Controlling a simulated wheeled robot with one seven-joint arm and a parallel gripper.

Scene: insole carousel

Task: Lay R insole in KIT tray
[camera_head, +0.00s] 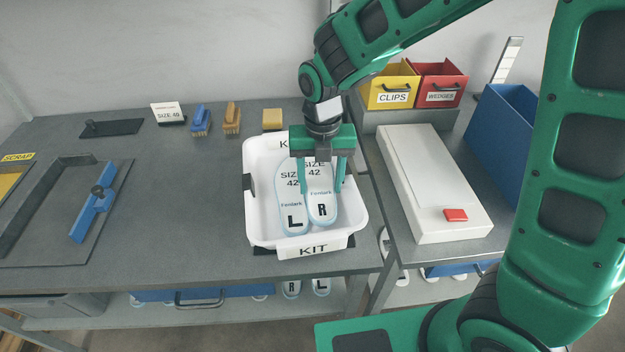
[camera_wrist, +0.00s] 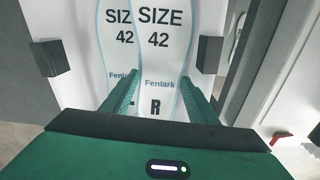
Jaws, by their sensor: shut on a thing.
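The white KIT tray (camera_head: 257,228) stands on the grey bench. The L insole (camera_head: 292,205), marked SIZE 42, lies in its left part. The R insole (camera_head: 322,208), also SIZE 42, is in the tray's right part beside the L insole, and seems to overlap its edge slightly. My gripper (camera_head: 322,188) points down over the tray with its fingers on either side of the R insole, shut on it. In the wrist view the R insole (camera_wrist: 158,62) runs between the fingers (camera_wrist: 160,88), with the L insole (camera_wrist: 117,50) to its left. I cannot tell whether the R insole touches the tray floor.
A white box (camera_head: 425,180) with a red block (camera_head: 455,215) is right of the tray. Yellow CLIPS (camera_head: 390,90) and red WEDGES (camera_head: 440,88) bins stand behind it. Brushes (camera_head: 201,120) and a SIZE 40 card (camera_head: 168,112) are at the back left.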

